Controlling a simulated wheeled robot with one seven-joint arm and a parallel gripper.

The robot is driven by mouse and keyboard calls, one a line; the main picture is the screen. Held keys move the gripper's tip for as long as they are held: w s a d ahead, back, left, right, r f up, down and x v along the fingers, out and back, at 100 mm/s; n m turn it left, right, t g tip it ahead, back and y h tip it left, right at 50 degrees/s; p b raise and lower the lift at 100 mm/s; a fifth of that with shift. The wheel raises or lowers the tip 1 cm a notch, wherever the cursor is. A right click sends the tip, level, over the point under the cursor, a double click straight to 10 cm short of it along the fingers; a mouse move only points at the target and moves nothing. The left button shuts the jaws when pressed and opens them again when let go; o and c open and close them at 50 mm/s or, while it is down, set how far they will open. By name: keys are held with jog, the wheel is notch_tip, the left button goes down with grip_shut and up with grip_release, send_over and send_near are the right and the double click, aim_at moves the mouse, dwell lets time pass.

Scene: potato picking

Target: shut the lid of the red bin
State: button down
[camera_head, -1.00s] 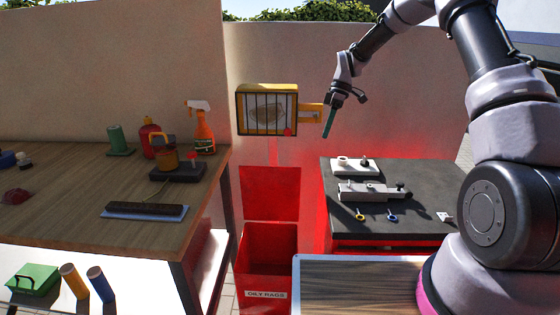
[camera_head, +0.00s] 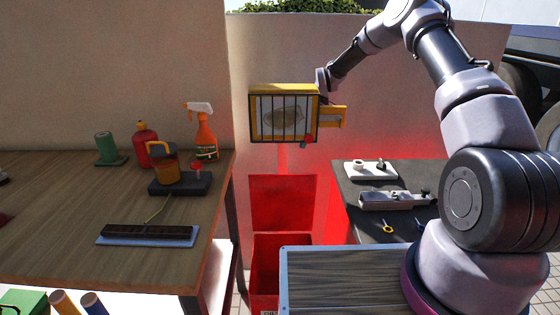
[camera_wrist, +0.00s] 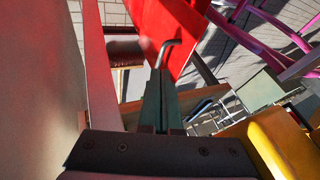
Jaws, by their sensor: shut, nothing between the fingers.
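The red bin (camera_head: 268,292) stands on the floor between the wooden workbench and the dark table. Its lid (camera_head: 283,203) is open and stands upright at the back of the bin, near the wall. My gripper is hidden behind the yellow barred box in the head view. In the wrist view my gripper (camera_wrist: 160,78) is shut and empty, its greenish fingers pointing up the picture. A red panel (camera_wrist: 165,28), probably the lid, shows beyond the fingertips, with a bent metal rod (camera_wrist: 160,55) in front of it. I cannot tell whether the fingers touch the rod.
The yellow barred box (camera_head: 284,88) is on the wall above the bin; a yellow surface (camera_wrist: 280,143) is close beside my gripper in the wrist view. The wooden workbench (camera_head: 60,230) holds bottles and tools at left. The dark table (camera_head: 365,225) is at right.

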jog(key=a+x, duration=0.1)
jog(key=x, duration=0.9)
jog(key=shift+w, duration=0.45)
